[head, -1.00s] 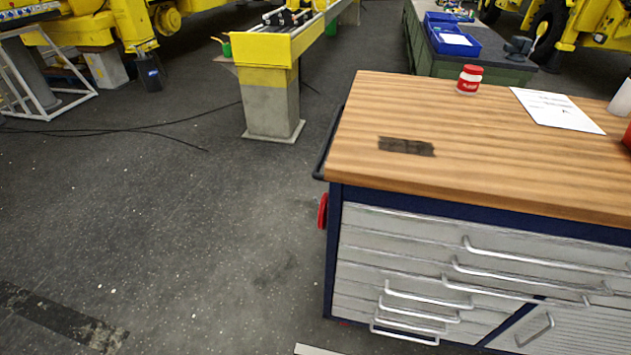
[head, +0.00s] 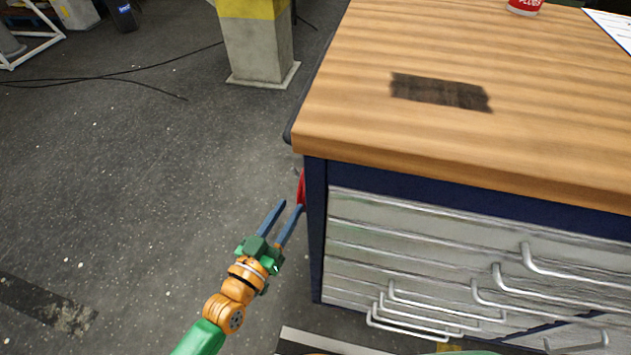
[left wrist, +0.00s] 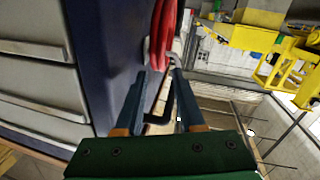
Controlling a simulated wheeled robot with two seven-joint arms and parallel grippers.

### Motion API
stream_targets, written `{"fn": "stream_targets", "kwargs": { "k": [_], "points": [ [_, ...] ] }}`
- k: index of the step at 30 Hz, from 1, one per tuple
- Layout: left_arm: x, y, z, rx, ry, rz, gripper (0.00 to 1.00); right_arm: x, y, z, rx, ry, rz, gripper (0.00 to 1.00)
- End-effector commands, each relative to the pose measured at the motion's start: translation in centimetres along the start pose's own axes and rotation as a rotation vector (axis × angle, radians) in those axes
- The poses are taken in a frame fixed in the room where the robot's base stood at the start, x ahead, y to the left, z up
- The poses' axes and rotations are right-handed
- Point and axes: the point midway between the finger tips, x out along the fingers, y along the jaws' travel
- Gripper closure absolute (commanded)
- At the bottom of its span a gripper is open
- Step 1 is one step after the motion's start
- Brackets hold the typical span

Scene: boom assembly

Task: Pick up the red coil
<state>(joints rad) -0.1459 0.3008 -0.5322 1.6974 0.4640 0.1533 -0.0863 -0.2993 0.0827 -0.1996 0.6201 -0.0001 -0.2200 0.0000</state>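The red coil (head: 301,188) hangs on the left side of the workbench cabinet, mostly hidden by the cabinet's corner in the head view. In the left wrist view the coil (left wrist: 161,38) shows as several red strands hanging at a grey hook, beside the dark blue side panel. My left gripper (head: 288,205) is open, with its two blue-grey fingers apart and pointing toward the coil. In the left wrist view the coil is ahead of the gripper (left wrist: 160,74), roughly in line with the gap between the fingertips. My right gripper is not in view.
The workbench (head: 350,130) has a wooden top and grey drawers with handles. A red and white jar (head: 525,5) stands at its back. A concrete post (head: 256,45) stands behind on the left. The floor left of the bench is mostly clear, with a cable across it.

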Motion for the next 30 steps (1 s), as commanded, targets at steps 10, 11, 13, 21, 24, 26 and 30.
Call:
{"fn": "stream_targets", "kwargs": {
  "k": [10,11,13,21,24,26,30],
  "points": [
    [5.8,0.2,-0.6,-0.001,0.01,0.003,0.62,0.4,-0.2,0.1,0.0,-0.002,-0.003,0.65],
    [6.2,0.2,-0.6,0.0,0.01,0.003,0.62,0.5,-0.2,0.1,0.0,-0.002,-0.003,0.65],
    [6.9,0.2,-0.6,0.0,0.008,0.003,0.62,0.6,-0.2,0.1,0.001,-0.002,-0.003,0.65],
    [7.0,0.2,-0.6,0.0,0.006,0.003,0.76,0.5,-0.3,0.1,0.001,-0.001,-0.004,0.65],
    [7.0,0.2,-0.6,0.0,0.006,0.003,1.0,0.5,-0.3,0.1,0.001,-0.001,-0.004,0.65],
    [7.0,0.2,-0.6,0.0,0.006,0.003,1.0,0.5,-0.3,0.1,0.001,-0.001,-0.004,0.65],
    [7.0,0.2,-0.7,0.0,0.007,0.003,1.0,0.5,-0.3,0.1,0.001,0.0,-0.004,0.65]
  ]
}}
